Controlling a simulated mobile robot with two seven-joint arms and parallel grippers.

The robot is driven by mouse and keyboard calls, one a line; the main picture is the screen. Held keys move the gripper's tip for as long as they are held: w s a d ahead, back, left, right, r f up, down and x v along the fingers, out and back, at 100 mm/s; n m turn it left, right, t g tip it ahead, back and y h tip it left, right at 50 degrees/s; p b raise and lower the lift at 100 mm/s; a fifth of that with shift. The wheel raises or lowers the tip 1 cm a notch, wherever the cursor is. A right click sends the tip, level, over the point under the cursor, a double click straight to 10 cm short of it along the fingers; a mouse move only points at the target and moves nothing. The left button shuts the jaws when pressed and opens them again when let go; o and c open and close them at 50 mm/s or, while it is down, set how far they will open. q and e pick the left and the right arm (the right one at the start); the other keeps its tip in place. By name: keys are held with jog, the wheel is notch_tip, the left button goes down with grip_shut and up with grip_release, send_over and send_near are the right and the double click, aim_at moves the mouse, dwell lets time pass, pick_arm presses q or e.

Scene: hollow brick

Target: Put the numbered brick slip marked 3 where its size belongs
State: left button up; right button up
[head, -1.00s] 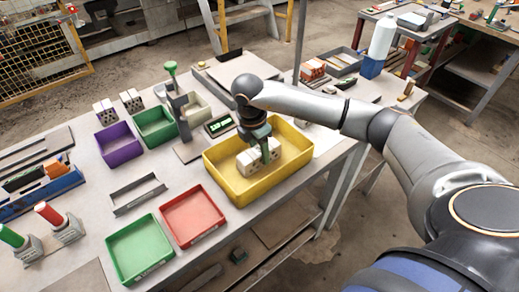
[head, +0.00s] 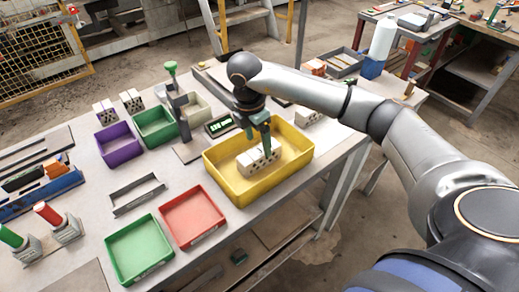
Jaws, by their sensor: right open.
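Pale hollow brick pieces (head: 249,163) lie in the yellow bin (head: 233,196). They sit close together, and no number 3 is legible on any of them. My right gripper (head: 264,150) reaches down into the yellow bin with its green fingers. The fingers are open and right at the pieces, partly covering them; I cannot tell whether they touch. A purple tray (head: 118,145), a dark green tray (head: 155,126), a beige tray (head: 199,109), a red tray (head: 192,214) and a bright green tray (head: 138,250) look empty. My left gripper is out of view.
Pale hollow bricks (head: 131,101) stand behind the purple tray, and another (head: 307,116) lies behind the yellow bin. A green-topped stand (head: 177,100) and a device with a lit display (head: 219,125) are near the bin. A grey tray (head: 137,193) lies left of the red tray.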

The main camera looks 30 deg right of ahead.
aim_at(255, 154)
notch_tip(255, 154, up, 7)
jog(key=a, duration=0.1)
jog(key=shift+r, duration=0.15)
jog(key=shift+s, duration=0.1)
dwell(0.4)
